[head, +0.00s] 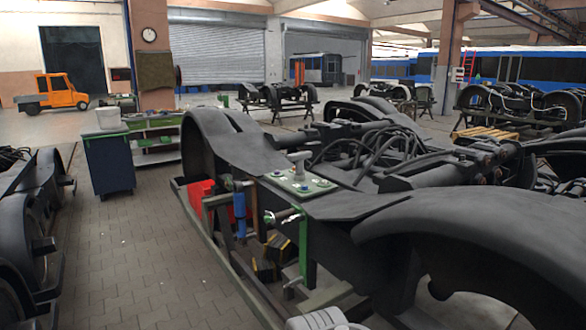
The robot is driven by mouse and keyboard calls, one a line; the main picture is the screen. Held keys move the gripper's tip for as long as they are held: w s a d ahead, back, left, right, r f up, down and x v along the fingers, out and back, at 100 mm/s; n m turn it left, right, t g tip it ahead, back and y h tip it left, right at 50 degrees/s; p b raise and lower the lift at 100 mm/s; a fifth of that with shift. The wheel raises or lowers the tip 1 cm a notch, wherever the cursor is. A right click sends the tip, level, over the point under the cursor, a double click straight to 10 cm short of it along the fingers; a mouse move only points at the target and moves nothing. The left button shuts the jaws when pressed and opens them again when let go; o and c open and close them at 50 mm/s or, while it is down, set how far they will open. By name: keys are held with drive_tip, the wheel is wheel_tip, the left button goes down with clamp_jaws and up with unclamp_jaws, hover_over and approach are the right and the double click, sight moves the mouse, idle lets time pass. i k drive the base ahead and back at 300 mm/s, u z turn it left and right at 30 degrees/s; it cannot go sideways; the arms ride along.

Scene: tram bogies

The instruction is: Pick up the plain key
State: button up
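I cannot tell for sure which thing is the plain key. Below the plate, a silver piece with a dark part (284,215) sticks out sideways near a green upright strip (303,245). A smaller silver piece (293,283) sits near the strip's lower end. A grey-white rounded part at the bottom edge looks like my arm. My gripper's fingers do not show.
The bogie's curved black guards (480,225) fill the right side. A red box (200,192) and a blue cylinder (239,205) are beside its frame. Another bogie (28,225) stands at left. A dark cabinet (109,165) stands behind. Paved floor (130,255) lies clear between the bogies.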

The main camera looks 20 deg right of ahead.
sight(299, 174)
drive_tip(key=u, duration=0.8)
drive_tip(key=i, duration=2.1)
drive_tip(key=z, duration=0.25)
